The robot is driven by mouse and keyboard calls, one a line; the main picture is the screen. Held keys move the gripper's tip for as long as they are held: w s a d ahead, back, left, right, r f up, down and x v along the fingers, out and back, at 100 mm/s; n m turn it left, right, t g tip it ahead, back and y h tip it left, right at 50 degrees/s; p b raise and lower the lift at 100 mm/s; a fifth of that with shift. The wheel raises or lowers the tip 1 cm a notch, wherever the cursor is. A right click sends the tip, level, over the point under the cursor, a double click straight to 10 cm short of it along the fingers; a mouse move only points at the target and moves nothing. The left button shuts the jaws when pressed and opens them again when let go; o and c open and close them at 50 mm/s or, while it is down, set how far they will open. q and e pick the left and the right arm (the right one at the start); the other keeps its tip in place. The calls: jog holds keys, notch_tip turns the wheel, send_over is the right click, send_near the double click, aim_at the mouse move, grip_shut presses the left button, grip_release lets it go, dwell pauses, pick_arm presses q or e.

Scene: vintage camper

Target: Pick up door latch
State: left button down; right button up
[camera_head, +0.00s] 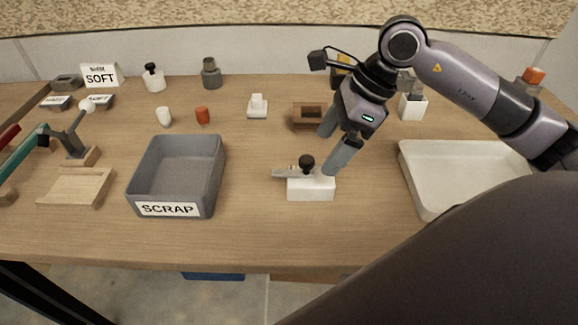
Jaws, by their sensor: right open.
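What looks like the door latch (287,172) is a small grey metal piece with a black round knob (307,162). It lies on a white block (311,190) in the middle of the table, with its thin end sticking out to the left. My right gripper (325,152) reaches down from the upper right with its fingers spread. One fingertip is close to the right end of the latch and block, and the other is behind them. I cannot tell whether the nearer finger touches the latch. My left gripper is not in view.
A grey bin marked SCRAP (219,180) stands left of the block. A white tray (410,180) stands to the right. A brown open box (297,117) and a white fixture (257,112) sit behind. Wooden tabletop (250,225) is clear between bin and block.

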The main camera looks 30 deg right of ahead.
aim_at(311, 172)
jog(key=shift+w+d+r, duration=0.1)
jog(key=shift+w+d, duration=0.25)
jog(key=shift+w, duration=0.05)
jog(key=x, duration=0.4)
jog(key=s+p+x, duration=0.1)
jog(key=x, duration=0.1)
jog(key=shift+w+a+f, duration=0.1)
jog(key=shift+a+f, duration=0.1)
jog(key=shift+a, duration=0.1)
jog(key=shift+w+f, duration=0.1)
jog(key=shift+f, duration=0.1)
jog(key=c, duration=1.4)
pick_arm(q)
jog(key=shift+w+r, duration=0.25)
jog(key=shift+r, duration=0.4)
pick_arm(e)
jog(key=shift+r, duration=0.15)
